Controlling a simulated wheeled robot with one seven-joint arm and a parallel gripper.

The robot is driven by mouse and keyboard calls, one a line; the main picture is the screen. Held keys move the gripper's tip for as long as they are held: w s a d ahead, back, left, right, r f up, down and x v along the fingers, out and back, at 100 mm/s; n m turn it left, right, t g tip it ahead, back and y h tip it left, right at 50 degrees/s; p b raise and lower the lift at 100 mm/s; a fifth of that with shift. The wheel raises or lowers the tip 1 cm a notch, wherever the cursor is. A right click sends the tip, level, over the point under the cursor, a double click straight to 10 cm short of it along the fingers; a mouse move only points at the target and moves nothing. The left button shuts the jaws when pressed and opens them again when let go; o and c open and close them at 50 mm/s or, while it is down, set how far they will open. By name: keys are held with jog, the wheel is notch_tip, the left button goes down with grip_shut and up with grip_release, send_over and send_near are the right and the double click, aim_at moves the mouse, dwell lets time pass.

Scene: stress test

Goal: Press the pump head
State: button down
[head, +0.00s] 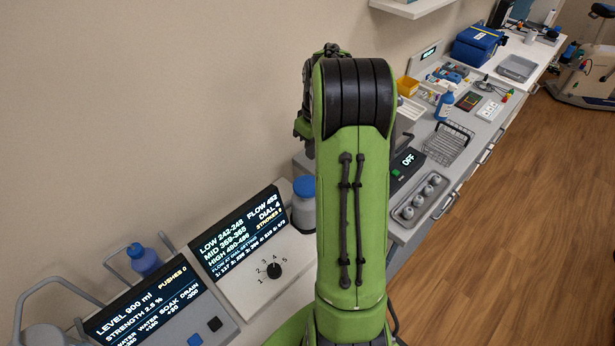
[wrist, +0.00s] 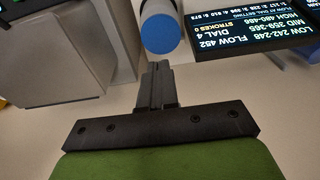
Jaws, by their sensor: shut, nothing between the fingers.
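A grey cylinder with a round blue top (head: 304,187), which looks like the pump head, stands beside the dial panel in the head view. In the wrist view the blue top (wrist: 160,33) shows near the top middle. My gripper (wrist: 157,66) is shut and empty, its fingertips just below the blue top in that picture. I cannot tell whether they touch it. My green arm hides the gripper in the head view.
A black dial knob (head: 274,270) sits on the panel. A second display (head: 145,305) reads LEVEL 900 ml, PUSHES 0, with a blue bottle (head: 144,260) behind it. A wire basket (head: 447,144) and a tray with round items (head: 420,198) lie right of my arm.

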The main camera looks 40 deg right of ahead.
aim_at(309, 186)
jog(key=f, duration=0.7)
jog(key=w+f, duration=0.1)
jog(key=f, duration=0.3)
jog(key=shift+a+f, duration=0.15)
jog(key=shift+f, duration=0.2)
notch_tip(309, 186, down, 4)
jog(key=b, duration=0.3)
jog(key=shift+s+a+r, duration=0.15)
jog(key=shift+s+r, duration=0.05)
